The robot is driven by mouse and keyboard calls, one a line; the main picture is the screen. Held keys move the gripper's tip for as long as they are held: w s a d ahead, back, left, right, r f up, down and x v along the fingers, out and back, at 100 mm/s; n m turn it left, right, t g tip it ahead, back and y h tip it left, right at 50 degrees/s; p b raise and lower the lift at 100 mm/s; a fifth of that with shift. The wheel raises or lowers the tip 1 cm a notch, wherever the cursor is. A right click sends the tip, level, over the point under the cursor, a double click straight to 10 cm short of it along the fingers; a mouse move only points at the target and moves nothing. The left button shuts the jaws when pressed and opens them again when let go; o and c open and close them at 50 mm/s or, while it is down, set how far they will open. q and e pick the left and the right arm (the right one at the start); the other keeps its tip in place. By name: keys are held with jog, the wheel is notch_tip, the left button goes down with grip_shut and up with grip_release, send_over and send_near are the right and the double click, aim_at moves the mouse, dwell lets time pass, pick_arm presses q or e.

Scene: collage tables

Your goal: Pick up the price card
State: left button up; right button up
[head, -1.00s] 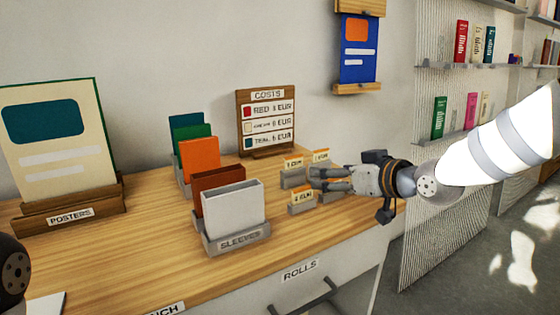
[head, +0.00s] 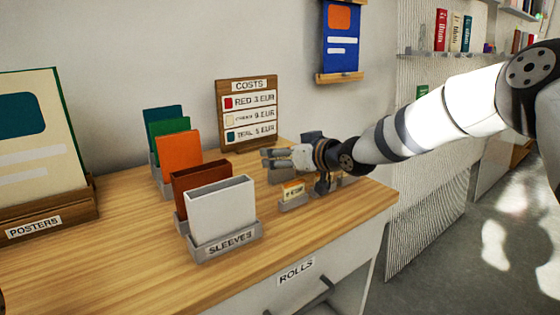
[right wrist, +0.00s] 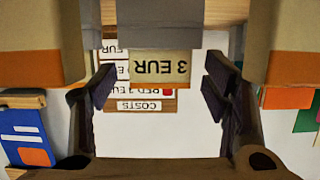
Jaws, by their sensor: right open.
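In the right wrist view, seen upside down, a small cream price card reading "3 EUR" (right wrist: 160,68) with an orange edge stands in a grey holder (right wrist: 160,35). It appears between the spread fingers of my open right gripper (right wrist: 160,95), with gaps on both sides. In the head view my right gripper (head: 268,158) is over the back right of the table, its fingers pointing left. One price card (head: 292,189) in a grey holder stands in front of it; other cards are mostly hidden behind the gripper. My left gripper is out of view.
Grey sleeve holders (head: 225,240) with coloured sleeves stand left of the gripper. The wooden COSTS board (head: 248,85) is behind it, against the wall. Two more orange-striped cards (right wrist: 40,65) (right wrist: 285,65) flank the fingers closely. Bare tabletop (head: 110,235) lies at the left.

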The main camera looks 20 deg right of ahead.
jog(key=shift+r, duration=0.3)
jog(key=shift+s, duration=0.1)
jog(key=c, duration=0.8)
jog(key=shift+c, duration=0.2)
jog(key=shift+r, duration=0.1)
